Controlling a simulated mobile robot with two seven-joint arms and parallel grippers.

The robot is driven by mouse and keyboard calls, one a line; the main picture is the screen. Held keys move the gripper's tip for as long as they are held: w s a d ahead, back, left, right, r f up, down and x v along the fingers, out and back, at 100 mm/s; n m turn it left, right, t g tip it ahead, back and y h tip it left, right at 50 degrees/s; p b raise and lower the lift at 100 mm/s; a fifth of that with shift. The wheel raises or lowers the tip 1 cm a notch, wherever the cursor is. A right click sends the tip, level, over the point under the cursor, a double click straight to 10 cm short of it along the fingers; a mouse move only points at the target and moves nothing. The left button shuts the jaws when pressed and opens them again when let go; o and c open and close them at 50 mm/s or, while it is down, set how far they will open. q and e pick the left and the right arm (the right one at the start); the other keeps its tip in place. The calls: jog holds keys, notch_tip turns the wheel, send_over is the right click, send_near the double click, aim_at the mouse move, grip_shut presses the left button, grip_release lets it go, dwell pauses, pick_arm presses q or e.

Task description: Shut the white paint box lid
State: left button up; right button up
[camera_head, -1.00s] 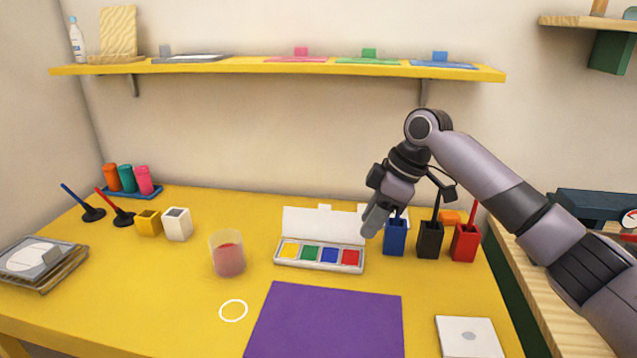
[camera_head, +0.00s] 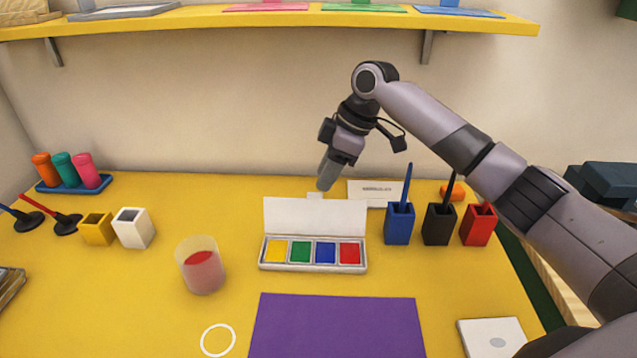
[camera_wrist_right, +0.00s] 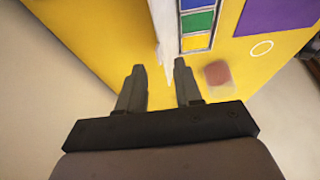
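The white paint box (camera_head: 313,266) sits open at the middle of the yellow table, with yellow, green, blue and red pads in a row. Its white lid (camera_head: 315,216) stands raised along the back edge. My right gripper (camera_head: 326,184) is above and behind the lid, pointing down, and looks clear of it. In the right wrist view the gripper (camera_wrist_right: 160,75) has its two fingers apart with nothing between them. The lid (camera_wrist_right: 163,32) and the colour pads (camera_wrist_right: 197,22) show just beyond the fingertips. My left gripper is not in view.
A purple mat (camera_head: 337,326) lies in front of the box, and a cup with red contents (camera_head: 201,265) stands to its left. Blue (camera_head: 399,228), black (camera_head: 438,226) and red (camera_head: 478,226) holders stand to the right. A yellow shelf (camera_head: 270,20) runs above.

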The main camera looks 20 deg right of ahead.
aim_at(320, 193)
jog(key=shift+x, duration=1.9)
grip_shut()
jog(key=shift+w+r, duration=0.1)
